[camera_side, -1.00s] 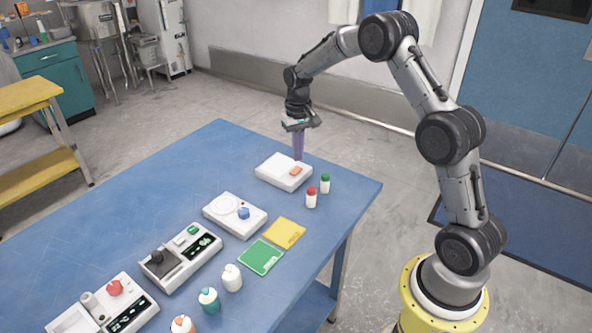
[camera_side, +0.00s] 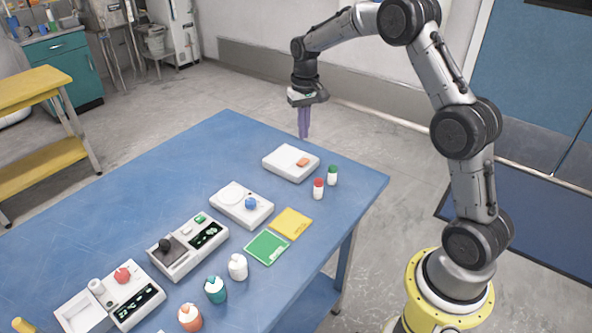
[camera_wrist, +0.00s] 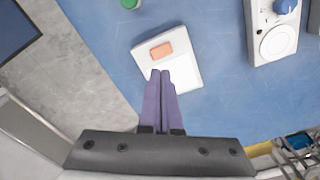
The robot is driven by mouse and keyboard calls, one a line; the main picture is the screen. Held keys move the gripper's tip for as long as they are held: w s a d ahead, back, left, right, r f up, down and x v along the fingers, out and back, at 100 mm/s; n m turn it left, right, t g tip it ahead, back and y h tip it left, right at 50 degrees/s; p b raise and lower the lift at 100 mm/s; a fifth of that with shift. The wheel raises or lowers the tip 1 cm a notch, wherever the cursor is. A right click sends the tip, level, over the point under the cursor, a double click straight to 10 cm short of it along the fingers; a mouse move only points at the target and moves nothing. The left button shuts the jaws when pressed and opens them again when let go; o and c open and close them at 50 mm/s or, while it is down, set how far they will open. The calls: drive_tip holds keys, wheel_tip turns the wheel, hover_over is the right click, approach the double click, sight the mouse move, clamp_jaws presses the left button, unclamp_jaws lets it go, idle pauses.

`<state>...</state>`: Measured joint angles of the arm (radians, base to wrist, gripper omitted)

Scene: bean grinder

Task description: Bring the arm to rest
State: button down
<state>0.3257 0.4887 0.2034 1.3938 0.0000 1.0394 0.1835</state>
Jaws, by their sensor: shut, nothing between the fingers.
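My gripper (camera_side: 304,134) is in the air over the far right part of the blue table, with its purple fingers pointing down. In the wrist view its two fingers (camera_wrist: 160,76) lie side by side, shut with nothing between them. Below it on the table is a white box with an orange button (camera_side: 291,164), which also shows in the wrist view (camera_wrist: 185,70) just past the fingertips. The fingertips are apart from the box. My arm reaches in from the right in a high bend.
The blue table (camera_side: 110,215) holds a white device with a blue knob (camera_side: 242,204), two grey-white machines (camera_side: 188,247) (camera_side: 112,296), red-capped (camera_side: 318,189) and green-capped (camera_side: 332,175) bottles, yellow (camera_side: 292,223) and green (camera_side: 266,248) cards, and several jars (camera_side: 215,290). The table's far left is clear.

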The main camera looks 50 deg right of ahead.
drive_tip(key=s+a+r+n+t, duration=0.1)
drive_tip(key=s+a+r, duration=0.25)
drive_tip(key=r, duration=0.25)
drive_tip(key=s+a+r+n+t, duration=0.1)
drive_tip(key=s+a+r+t, duration=0.1)
drive_tip(key=s+a+r, duration=0.3)
drive_tip(key=s+a+r+t, duration=0.1)
drive_tip(key=s+a+r, duration=0.1)
drive_tip(key=r, duration=0.5)
drive_tip(key=s+a+r+n+t, duration=0.1)
drive_tip(key=s+a, duration=0.1)
drive_tip(key=s, duration=0.5)
drive_tip(key=s+a+n+t, duration=0.1)
drive_tip(key=s+a, duration=0.2)
drive_tip(key=s, duration=0.3)
drive_tip(key=s+f+n, duration=0.1)
drive_tip(key=s+f, duration=0.5)
drive_tip(key=s, duration=0.1)
drive_tip(key=shift+a+f+n+g, duration=0.2)
drive_tip(key=shift+f+n+g, duration=0.1)
drive_tip(key=shift+f+n, duration=0.1)
drive_tip(key=shift+s, duration=0.1)
